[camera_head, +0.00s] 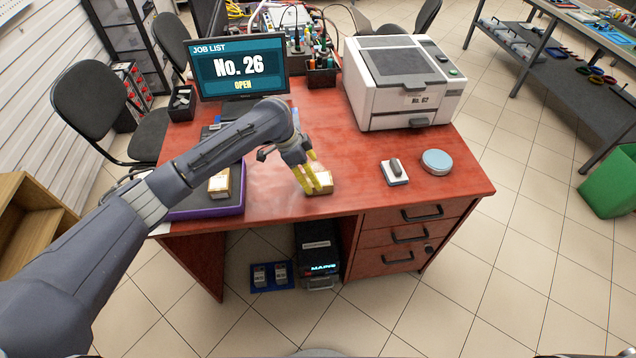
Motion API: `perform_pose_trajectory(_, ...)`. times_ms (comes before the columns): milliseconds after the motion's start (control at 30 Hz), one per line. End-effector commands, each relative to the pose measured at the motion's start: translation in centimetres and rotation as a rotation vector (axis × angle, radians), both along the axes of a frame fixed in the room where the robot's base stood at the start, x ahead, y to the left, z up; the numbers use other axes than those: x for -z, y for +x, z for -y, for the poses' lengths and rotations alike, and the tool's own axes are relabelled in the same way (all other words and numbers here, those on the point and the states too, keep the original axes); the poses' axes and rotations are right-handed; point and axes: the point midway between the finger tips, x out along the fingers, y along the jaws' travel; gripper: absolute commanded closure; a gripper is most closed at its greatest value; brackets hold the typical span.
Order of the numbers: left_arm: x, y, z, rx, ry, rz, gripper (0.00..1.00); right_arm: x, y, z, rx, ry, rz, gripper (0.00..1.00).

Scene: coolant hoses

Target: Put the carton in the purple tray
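A small carton (324,185), tan with a pale top, sits on the red desk near its front edge. My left gripper (311,188) reaches down to it from the upper left, and its yellow fingertips overlap the carton's left part. Whether the fingers are closed on the carton or only beside it cannot be told. The purple tray (207,212) lies at the desk's left end, partly hidden behind my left arm. Another similar carton (219,183) stands in that tray. My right gripper is not in view.
A white printer (402,85) stands at the back right. A grey-topped block (394,172) and a round blue tin (436,161) sit on the right of the desk. A monitor (238,66) stands at the back left. The desk between tray and carton is clear.

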Motion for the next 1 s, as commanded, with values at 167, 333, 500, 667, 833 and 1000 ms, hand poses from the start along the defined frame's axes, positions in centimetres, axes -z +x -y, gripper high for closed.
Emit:
perform_pose_trajectory(167, 0.6, 0.0, 0.2, 0.000, 0.000, 0.000, 0.20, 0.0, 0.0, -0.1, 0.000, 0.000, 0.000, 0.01)
perform_pose_trajectory(333, 2.4, 0.1, 1.0, 0.000, 0.001, -0.003, 0.20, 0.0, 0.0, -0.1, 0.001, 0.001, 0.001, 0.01)
perform_pose_trajectory(500, 4.2, 0.3, 1.7, -0.001, 0.000, -0.002, 0.20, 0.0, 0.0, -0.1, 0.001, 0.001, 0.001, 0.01)
perform_pose_trajectory(667, 5.0, 0.4, 2.0, 0.000, 0.001, 0.000, 0.20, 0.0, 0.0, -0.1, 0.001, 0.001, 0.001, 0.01)
perform_pose_trajectory(833, 5.2, 0.4, 2.0, 0.000, 0.001, 0.001, 0.20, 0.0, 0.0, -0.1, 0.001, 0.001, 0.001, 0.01)
perform_pose_trajectory(1000, 5.2, 0.4, 2.0, 0.000, 0.001, 0.001, 0.25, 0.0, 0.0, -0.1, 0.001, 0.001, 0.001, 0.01)
